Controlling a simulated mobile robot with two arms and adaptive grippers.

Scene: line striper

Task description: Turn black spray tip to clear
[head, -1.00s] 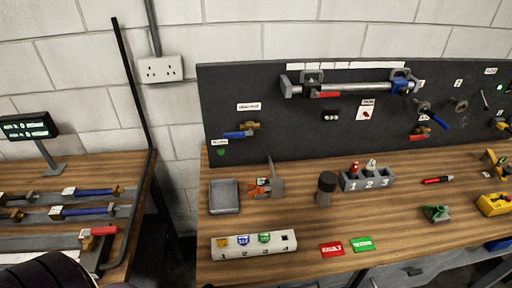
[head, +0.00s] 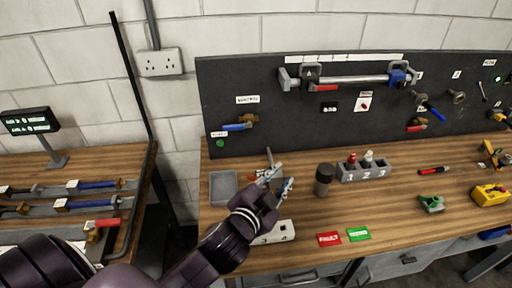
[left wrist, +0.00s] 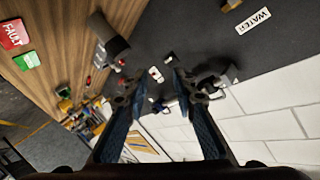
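My left gripper (head: 280,178) is open and empty above the bench, in front of the small grey-and-orange fixture (head: 269,156), which it mostly hides. In the left wrist view the gripper's two fingers (left wrist: 160,85) stand apart with nothing between them. A black spray tip cannot be told apart for certain. A dark-capped cylinder (head: 324,180) stands upright right of the gripper; it also shows in the left wrist view (left wrist: 107,35). A grey rack (head: 364,173) numbered 1 to 3 holds a red and a white piece. My right gripper is not in view.
A grey tray (head: 222,188) lies left of the gripper. My left arm partly covers the numbered white block (head: 284,231). Red (head: 329,239) and green (head: 358,234) labels lie at the front. The dark back panel (head: 290,120) bears a pipe and valves.

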